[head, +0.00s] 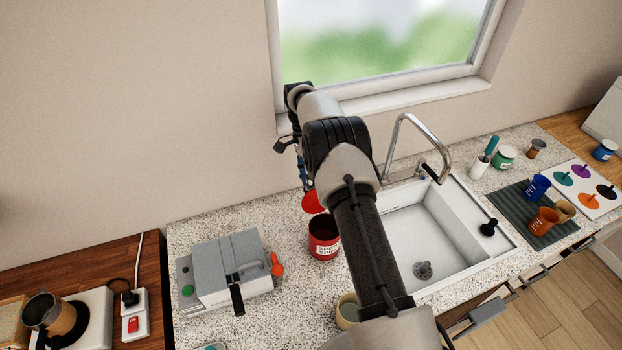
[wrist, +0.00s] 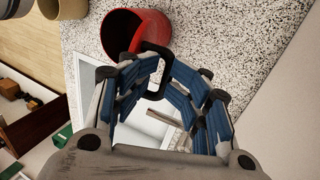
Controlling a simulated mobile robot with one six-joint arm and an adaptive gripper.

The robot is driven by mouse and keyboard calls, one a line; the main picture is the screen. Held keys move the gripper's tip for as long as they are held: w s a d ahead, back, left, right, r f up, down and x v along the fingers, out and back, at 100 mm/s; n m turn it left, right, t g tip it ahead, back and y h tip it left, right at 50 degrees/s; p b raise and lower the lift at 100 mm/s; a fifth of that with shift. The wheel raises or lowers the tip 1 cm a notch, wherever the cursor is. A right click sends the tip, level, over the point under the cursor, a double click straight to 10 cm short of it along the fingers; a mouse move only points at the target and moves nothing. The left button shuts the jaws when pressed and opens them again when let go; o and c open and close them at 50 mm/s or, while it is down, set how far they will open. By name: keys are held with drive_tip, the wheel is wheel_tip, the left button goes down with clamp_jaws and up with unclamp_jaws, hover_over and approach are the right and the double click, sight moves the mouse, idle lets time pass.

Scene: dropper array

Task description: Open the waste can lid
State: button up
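The red waste can (head: 323,243) stands on the speckled counter left of the sink. Its dark opening shows, and a red lid disc (head: 313,202) stands raised behind it. The can also shows at the top of the wrist view (wrist: 153,27). My gripper (head: 304,183) is behind and above the can, close to the lid and partly hidden by my arm. In the wrist view, its blue-padded fingers (wrist: 163,72) curve in around a black loop (wrist: 153,92), beside the can. I cannot tell whether the loop is the lid's handle or whether the fingers grip it.
The sink (head: 425,235) with its tall faucet (head: 389,150) is right of the can. A grey machine (head: 228,268) with an orange lever stands to the left. A beige cup (head: 347,311) is near the front. The wall and window are behind.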

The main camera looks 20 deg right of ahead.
drive_tip(key=shift+s+f, duration=0.15)
drive_tip(key=shift+f, duration=0.05)
wheel_tip(320, 180, up, 10)
drive_tip(key=shift+r, duration=0.15)
idle(0.6)
